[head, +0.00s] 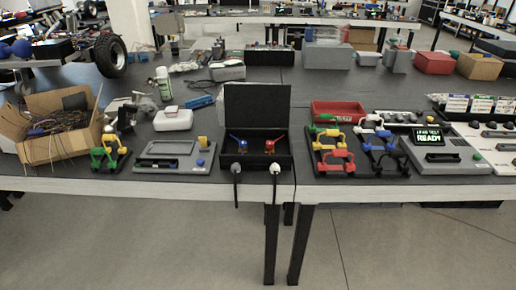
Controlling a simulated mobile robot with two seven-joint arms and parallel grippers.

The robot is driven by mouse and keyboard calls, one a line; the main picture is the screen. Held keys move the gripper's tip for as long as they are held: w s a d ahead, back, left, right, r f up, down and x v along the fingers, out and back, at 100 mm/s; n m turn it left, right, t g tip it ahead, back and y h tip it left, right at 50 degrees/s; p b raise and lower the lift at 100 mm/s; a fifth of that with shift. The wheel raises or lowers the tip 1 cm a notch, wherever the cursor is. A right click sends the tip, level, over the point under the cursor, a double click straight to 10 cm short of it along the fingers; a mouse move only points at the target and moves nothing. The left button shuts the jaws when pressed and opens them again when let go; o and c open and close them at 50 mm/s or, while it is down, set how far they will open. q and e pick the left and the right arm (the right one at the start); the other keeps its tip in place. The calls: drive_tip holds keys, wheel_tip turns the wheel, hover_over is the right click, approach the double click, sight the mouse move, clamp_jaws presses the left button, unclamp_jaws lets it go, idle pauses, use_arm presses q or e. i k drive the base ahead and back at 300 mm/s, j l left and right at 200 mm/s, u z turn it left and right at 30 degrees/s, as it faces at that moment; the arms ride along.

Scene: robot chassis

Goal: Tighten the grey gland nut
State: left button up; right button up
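An open black box (282,160) with its lid (257,109) raised stands at the front edge of the table. Two cable glands sit at its front wall. The left one looks grey, with a grey gland nut (236,168), and the right gland nut (275,168) looks white. A black cable hangs from each over the table edge. Inside the box are a blue-handled part (237,140) and a red-handled part (272,142). How tight each nut sits is too small to tell. Neither of my grippers is in view.
Left of the box are a grey panel device (160,163), a rack with coloured handles (108,155) and a cardboard box (58,143) of wires. Right are a handle rack (333,158), a red tray (338,109) and a tester with a lit screen (445,155). Floor in front is clear.

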sight(235, 166)
drive_tip(key=j+u, duration=0.1)
drive_tip(key=j, duration=0.25)
drive_tip(key=i+j+u, duration=0.1)
drive_tip(key=j, duration=0.25)
drive_tip(key=i+j+u, duration=0.15)
drive_tip(key=j, duration=0.2)
drive_tip(key=j+u, duration=0.1)
drive_tip(key=j, duration=0.25)
drive_tip(key=i, duration=0.05)
